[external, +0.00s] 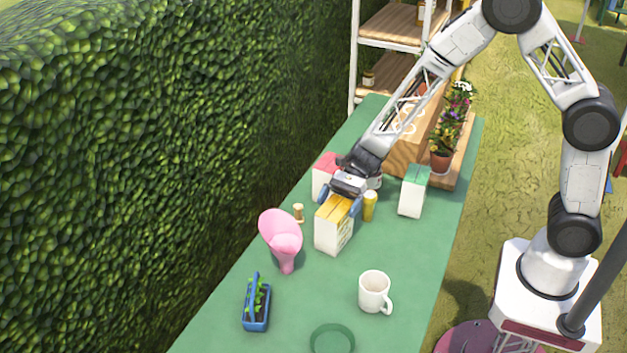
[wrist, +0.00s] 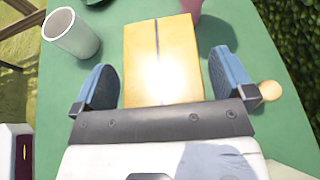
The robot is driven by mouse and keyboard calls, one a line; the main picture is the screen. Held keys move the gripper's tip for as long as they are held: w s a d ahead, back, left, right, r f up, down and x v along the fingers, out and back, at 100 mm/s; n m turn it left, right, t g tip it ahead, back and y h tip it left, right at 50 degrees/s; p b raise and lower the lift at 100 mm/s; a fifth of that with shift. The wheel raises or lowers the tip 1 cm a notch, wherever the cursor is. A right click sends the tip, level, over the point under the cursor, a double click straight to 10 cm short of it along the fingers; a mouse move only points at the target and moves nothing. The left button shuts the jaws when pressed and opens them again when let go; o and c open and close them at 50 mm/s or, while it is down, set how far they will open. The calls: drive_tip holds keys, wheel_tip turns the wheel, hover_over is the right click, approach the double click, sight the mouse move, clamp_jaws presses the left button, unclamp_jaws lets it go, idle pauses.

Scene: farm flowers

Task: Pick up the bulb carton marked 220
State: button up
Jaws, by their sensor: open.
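A white carton with a yellow top (external: 333,232) stands upright on the green table. Its printed side is too small to read, so I cannot tell which carton is marked 220. My gripper (external: 341,200) is over its back part, open. In the wrist view the yellow top (wrist: 160,45) lies between the two blue fingers of my gripper (wrist: 165,82), with a gap at each side. A red-topped carton (external: 321,183) stands behind, partly hidden by my gripper. A green-topped carton (external: 412,192) stands to the right.
A yellow cylinder (external: 369,206) and a wooden spool (external: 298,213) stand close by the yellow-topped carton. A pink watering-can-like object (external: 281,235), a blue planter (external: 256,304) and a white mug (external: 374,291) stand nearer the camera. The table (external: 310,290) is clear between them.

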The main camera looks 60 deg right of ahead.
idle(0.4)
drive_tip(key=c, duration=1.3)
drive_tip(key=shift+c, duration=0.2)
drive_tip(key=shift+r, duration=0.25)
drive_tip(key=shift+r, duration=0.9)
drive_tip(key=shift+s+d+r, duration=0.1)
drive_tip(key=shift+s+r, duration=0.25)
drive_tip(key=shift+r, duration=0.4)
drive_tip(key=s+d+r, duration=0.1)
drive_tip(key=s+d, duration=0.2)
drive_tip(key=s, duration=1.2)
drive_tip(key=shift+d+r, duration=0.15)
drive_tip(key=shift+d, duration=0.05)
